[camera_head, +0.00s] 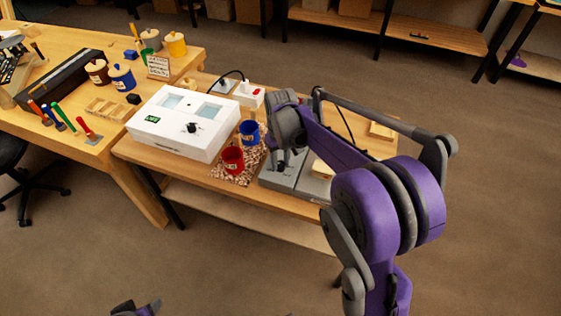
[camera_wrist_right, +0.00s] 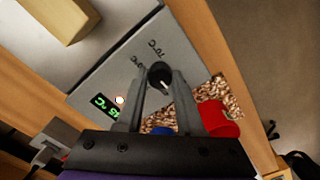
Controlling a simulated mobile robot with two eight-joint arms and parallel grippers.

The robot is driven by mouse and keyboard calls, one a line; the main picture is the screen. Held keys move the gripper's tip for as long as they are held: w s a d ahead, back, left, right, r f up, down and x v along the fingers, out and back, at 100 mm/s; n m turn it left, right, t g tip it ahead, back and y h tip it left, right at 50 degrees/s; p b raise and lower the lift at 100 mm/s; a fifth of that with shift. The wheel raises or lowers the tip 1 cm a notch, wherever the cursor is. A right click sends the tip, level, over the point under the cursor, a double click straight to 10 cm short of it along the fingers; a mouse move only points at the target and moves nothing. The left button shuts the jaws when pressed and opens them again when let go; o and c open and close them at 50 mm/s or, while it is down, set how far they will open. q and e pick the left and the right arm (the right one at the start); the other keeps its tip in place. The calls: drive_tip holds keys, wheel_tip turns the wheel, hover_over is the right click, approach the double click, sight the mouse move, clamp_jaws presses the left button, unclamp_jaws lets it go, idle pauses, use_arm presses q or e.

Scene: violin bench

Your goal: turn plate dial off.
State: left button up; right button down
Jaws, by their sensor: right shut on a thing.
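The grey plate unit (camera_head: 268,180) stands on the wooden bench, right of the red cup. In the right wrist view its control panel (camera_wrist_right: 105,80) carries a black dial (camera_wrist_right: 158,76) with a pale pointer mark, temperature lettering beside it, a lit green display (camera_wrist_right: 103,104) and a small indicator light (camera_wrist_right: 119,99). My right gripper (camera_head: 280,168) reaches down over the panel. In the wrist view its fingers (camera_wrist_right: 160,80) are shut on the dial, one on each side. The pointer's exact setting is too small to read.
A red cup (camera_head: 232,160) and a blue cup (camera_head: 249,133) stand on a speckled mat (camera_head: 226,175) close to the gripper. A white box (camera_head: 184,122) with a black knob is left of them. A tan block (camera_wrist_right: 55,18) lies on the plate's top.

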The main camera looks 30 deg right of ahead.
sight(281, 164)
drive_tip(key=n, duration=0.5)
drive_tip(key=shift+n, duration=0.3)
idle(0.4)
drive_tip(key=c, duration=0.5)
unclamp_jaws()
drive_tip(key=shift+c, duration=0.2)
wheel_tip(281, 164, up, 11)
